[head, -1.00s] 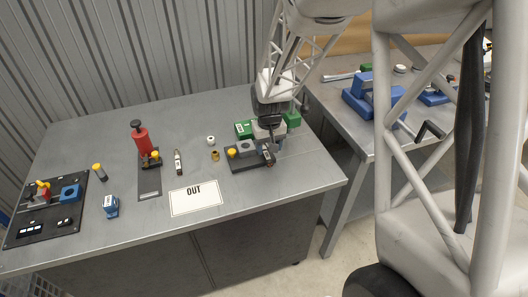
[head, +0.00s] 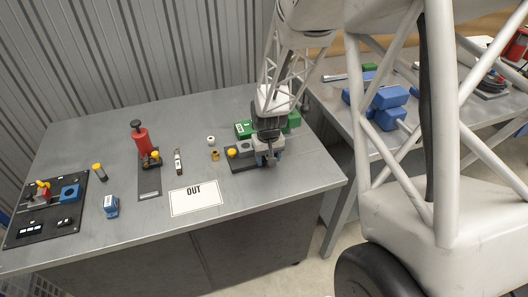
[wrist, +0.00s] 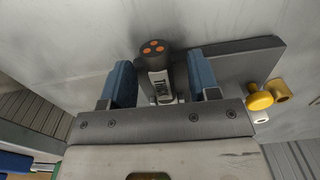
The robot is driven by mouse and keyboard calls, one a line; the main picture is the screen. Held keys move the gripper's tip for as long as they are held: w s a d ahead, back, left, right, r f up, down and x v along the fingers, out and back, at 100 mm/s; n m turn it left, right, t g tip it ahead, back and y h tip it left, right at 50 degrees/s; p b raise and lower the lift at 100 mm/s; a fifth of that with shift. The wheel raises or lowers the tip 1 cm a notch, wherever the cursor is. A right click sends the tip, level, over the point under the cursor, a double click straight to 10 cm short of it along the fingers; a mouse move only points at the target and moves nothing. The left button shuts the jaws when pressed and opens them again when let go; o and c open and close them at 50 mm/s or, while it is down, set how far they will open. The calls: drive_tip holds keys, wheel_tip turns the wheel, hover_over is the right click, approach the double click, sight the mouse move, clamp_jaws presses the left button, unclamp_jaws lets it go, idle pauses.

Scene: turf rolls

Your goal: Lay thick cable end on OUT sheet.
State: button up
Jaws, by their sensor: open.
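The thick cable end (wrist: 152,62) is a dark cylinder with orange dots on its end face and a white label partly reading "THI". In the wrist view it stands between the two blue fingers of my open gripper (wrist: 160,78), which are apart on either side of it. In the head view my gripper (head: 267,160) is down at the right end of a dark plate (head: 238,167) and hides the cable end. The white OUT sheet (head: 195,205) lies flat near the table's front edge, left of my gripper, with nothing on it.
A yellow knob (head: 232,153) and a brass piece (head: 215,155) are close left of my gripper. Green boxes (head: 243,129) are behind it. A small tool (head: 178,162) and red cylinder (head: 142,141) stand farther left. Bare tabletop lies around the sheet.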

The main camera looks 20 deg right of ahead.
idle(0.3)
clamp_jaws()
drive_tip(key=shift+r, duration=0.1)
drive_tip(key=shift+r, duration=0.7)
wheel_tip(320, 180, up, 2)
drive_tip(key=shift+r, duration=0.15)
drive_tip(key=s+a+r, duration=0.1)
drive_tip(key=s, duration=1.5)
drive_tip(key=shift+a, duration=0.35)
